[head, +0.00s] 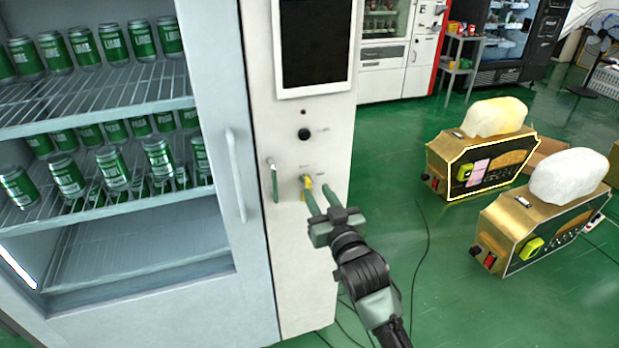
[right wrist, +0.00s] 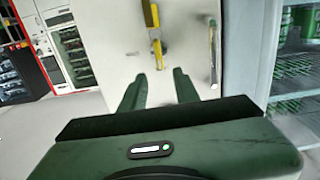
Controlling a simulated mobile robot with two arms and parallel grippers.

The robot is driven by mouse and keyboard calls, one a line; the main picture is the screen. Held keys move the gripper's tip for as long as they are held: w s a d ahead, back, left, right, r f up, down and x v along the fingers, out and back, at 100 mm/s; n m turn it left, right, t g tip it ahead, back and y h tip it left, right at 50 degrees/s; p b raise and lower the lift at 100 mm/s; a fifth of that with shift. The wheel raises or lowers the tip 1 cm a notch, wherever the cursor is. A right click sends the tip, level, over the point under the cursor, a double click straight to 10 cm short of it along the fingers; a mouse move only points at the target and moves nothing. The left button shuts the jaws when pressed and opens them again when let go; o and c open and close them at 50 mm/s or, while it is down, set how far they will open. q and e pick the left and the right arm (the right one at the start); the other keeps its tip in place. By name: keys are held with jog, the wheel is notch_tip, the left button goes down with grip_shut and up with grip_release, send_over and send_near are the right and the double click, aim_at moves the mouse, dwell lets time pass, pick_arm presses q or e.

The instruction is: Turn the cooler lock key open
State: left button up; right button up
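The cooler (head: 110,308) stands at the left with its glass door and a tall handle (head: 236,175). On the white panel (head: 300,250) beside it, a small yellow key (head: 308,183) sits at the lock. The key also shows in the right wrist view (right wrist: 157,47), just ahead of the fingertips. My right gripper (head: 318,189) is open, its two green fingers pointing at the panel near the key. In the right wrist view the fingers (right wrist: 160,76) are apart with nothing between them. Whether a finger touches the key cannot be told. My left gripper is not in view.
A thin lever (head: 273,180) hangs left of the key. A dark screen (head: 314,42) and a round black knob (head: 304,134) are above. Two gold machines (head: 470,165) (head: 540,215) stand at the right. Cables (head: 424,255) cross the green floor.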

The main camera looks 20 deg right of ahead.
aim_at(311, 184)
jog(key=w+p, duration=0.1)
jog(key=w, duration=0.5)
jog(key=shift+w+a, duration=0.15)
jog(key=shift+w, duration=0.2)
grip_shut()
